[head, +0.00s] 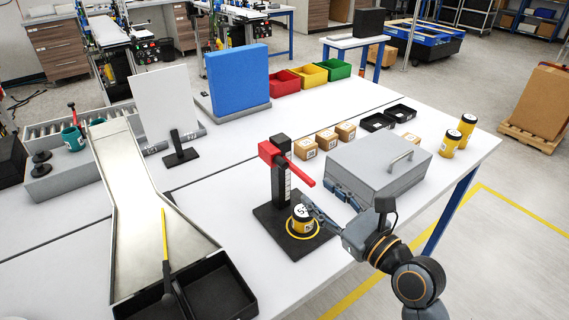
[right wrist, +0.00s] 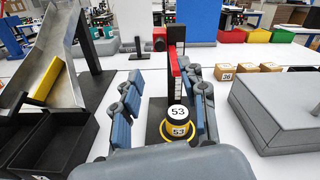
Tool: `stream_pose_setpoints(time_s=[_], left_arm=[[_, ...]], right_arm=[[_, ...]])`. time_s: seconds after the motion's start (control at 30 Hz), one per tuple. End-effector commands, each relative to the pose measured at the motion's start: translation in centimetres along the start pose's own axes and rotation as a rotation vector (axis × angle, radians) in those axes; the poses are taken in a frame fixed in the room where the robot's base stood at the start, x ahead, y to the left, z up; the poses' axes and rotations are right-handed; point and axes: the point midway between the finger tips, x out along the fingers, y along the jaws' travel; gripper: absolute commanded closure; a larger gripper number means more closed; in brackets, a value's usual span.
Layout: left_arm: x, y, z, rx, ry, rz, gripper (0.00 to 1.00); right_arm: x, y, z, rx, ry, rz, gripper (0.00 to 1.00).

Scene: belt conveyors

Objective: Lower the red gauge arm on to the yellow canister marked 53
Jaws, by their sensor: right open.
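The red gauge arm (head: 292,167) sticks out from a black post (head: 281,190) above the canister; in the right wrist view the red arm (right wrist: 175,66) shows between the fingers. The yellow canister marked 53 (head: 302,221) stands upright inside a yellow ring on the black base (head: 272,222). It also shows in the right wrist view (right wrist: 178,128), with a white top reading 53. In the head view a gap separates arm and canister. My right gripper (head: 322,195) is open and empty, close beside the canister and below the red arm. My left gripper is out of view.
A grey case (head: 378,168) with a handle stands just right of the gripper. Small cardboard boxes (head: 327,140) and black trays (head: 389,117) lie behind it. A metal chute (head: 136,185) and black bins (head: 215,290) are at left. Two yellow canisters (head: 458,133) stand far right.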

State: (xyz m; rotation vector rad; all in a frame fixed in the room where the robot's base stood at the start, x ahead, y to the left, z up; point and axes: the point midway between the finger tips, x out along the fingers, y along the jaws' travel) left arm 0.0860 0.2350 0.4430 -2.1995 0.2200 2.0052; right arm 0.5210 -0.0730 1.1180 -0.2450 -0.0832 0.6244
Motion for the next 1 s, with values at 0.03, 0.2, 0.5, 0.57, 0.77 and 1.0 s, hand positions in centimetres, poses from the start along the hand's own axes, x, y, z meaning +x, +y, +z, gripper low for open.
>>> stream_pose_setpoints(time_s=[0.03,0.2,0.5,0.57,0.77,1.0], left_arm=[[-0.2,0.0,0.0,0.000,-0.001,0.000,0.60],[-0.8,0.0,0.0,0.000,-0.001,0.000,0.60],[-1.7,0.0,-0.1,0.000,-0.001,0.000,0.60],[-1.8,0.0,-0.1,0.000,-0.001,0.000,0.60],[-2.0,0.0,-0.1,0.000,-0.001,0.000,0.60],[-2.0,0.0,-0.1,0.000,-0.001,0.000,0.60]], right_arm=[[0.7,0.0,0.2,0.001,-0.001,0.001,0.57],[4.0,-0.1,0.2,-0.002,0.000,0.001,0.57],[10.1,0.0,0.1,-0.006,0.003,0.002,0.57],[11.0,0.0,0.1,-0.006,0.002,0.000,0.57],[12.7,0.0,0.0,-0.006,0.004,0.000,0.57],[13.0,0.0,-0.1,-0.007,0.004,-0.001,0.57]])
